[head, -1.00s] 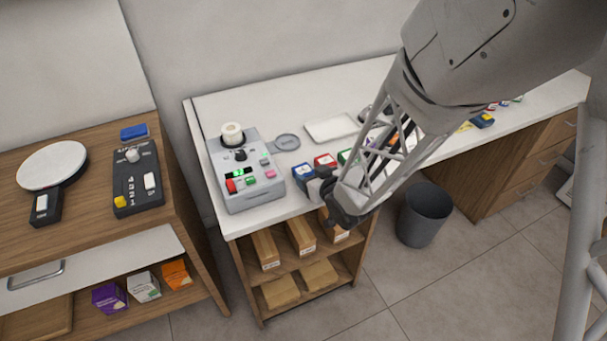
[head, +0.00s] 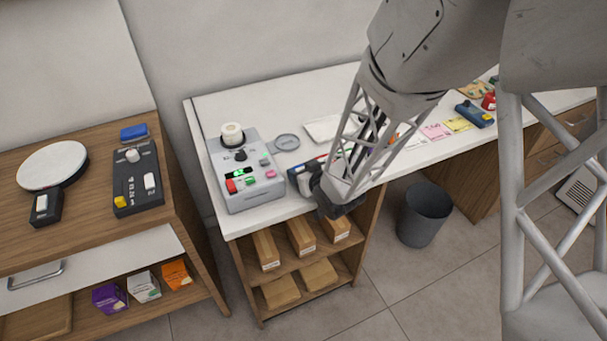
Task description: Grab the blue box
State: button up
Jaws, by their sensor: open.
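A small blue box (head: 295,170) stands on the white counter, just right of the grey device. Only part of it shows, as my gripper is in front of its right side. My gripper (head: 306,182) is open, with its fingers close to the box near the counter's front edge. I cannot tell whether the fingers touch the box or are around it. The red and green boxes beside it are mostly hidden behind my gripper and arm.
The grey device (head: 245,175) with coloured buttons stands close on the left. A white tray (head: 325,128) lies behind. Below are shelves with brown cartons (head: 301,238). A flat blue object (head: 134,132) lies on the wooden counter at left. A dark bin (head: 424,214) stands on the floor.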

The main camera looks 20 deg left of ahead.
jog(key=shift+a, duration=0.1)
jog(key=shift+c, duration=0.5)
jog(key=c, duration=0.6)
jog(key=shift+r, duration=0.15)
jog(key=shift+r, duration=1.7)
jog(key=s+d, duration=0.3)
jog(key=s, duration=0.1)
jog(key=s+d+r, duration=0.1)
jog(key=s+d, duration=0.2)
jog(key=s, duration=0.1)
jog(key=s+d, duration=0.3)
jog(key=s, duration=0.1)
jog(key=shift+s+d+r, duration=0.15)
jog(key=shift+s+d, duration=0.05)
jog(key=shift+s, duration=0.2)
